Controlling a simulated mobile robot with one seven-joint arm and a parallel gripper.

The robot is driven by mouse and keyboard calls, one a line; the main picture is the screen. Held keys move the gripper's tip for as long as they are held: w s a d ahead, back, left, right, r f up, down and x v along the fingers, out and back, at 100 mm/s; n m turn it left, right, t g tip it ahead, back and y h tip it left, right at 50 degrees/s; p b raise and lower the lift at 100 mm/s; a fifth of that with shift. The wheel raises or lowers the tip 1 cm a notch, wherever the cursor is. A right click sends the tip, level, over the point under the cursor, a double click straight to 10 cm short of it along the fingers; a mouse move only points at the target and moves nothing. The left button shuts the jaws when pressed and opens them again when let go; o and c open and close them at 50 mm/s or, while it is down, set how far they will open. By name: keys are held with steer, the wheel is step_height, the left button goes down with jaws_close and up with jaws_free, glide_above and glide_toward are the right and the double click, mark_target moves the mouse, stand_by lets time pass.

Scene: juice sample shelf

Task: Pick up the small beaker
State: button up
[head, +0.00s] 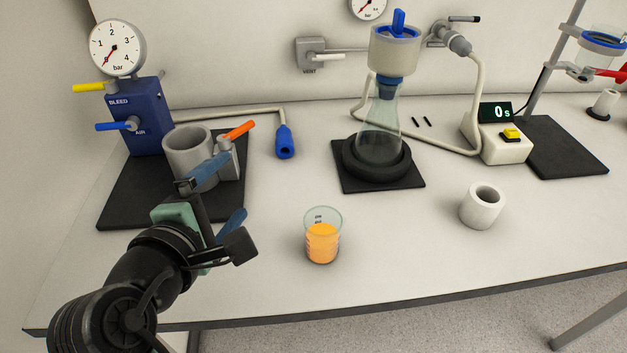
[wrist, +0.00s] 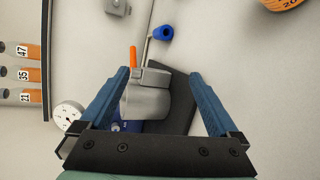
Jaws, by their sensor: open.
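The small beaker (head: 322,243) is clear glass with orange liquid in it and printed marks near its rim. It stands upright on the bench near the front edge, in the middle of the head view. My gripper (head: 222,192) is open and empty, to the left of the beaker and apart from it, above the front of the left black mat. In the wrist view my gripper (wrist: 158,78) shows two blue fingers spread wide, with a grey cylinder (wrist: 147,101) beyond them.
A blue bleed/air block (head: 138,118) with a gauge (head: 116,47) stands at the left. A flask (head: 381,130) sits in a black ring behind the beaker. A white cup (head: 482,206) stands to the right, near a timer (head: 497,146). Bench around the beaker is clear.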

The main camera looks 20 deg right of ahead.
mark_target(333, 229)
steer(key=s+n+g+h+p, duration=0.1)
steer(key=s+n+p, duration=0.1)
steer(key=s+d+n+g+h+p, duration=0.1)
steer(key=s+g+p, duration=0.1)
steer(key=shift+s+d+n+g+p, duration=0.15)
steer(key=shift+s+n+g+p, duration=0.15)
steer(key=shift+n+p, duration=0.1)
steer(key=s+n+g+h+p, duration=0.1)
steer(key=s, duration=0.1)
steer(key=s+n+g+h+p, duration=0.1)
steer(key=s+p, duration=0.1)
steer(key=s+d+n+g+p, duration=0.1)
steer(key=s, duration=0.1)
steer(key=shift+s+n+g+h, duration=0.15)
steer(key=shift+n+g+h, duration=0.15)
steer(key=shift+g+h, duration=0.1)
steer(key=shift+s+d+f, duration=0.1)
steer(key=shift+d+f, duration=0.05)
steer(key=shift+d, duration=0.15)
steer(key=x, duration=0.7)
steer(key=shift+f, duration=0.15)
steer(key=x, duration=0.2)
steer(key=b+x, duration=0.1)
steer(key=x, duration=0.2)
steer(key=shift+f, duration=0.35)
steer(key=c, duration=1.5)
steer(key=shift+w+r, duration=0.15)
steer(key=shift+w, duration=0.05)
steer(key=shift+c, duration=0.2)
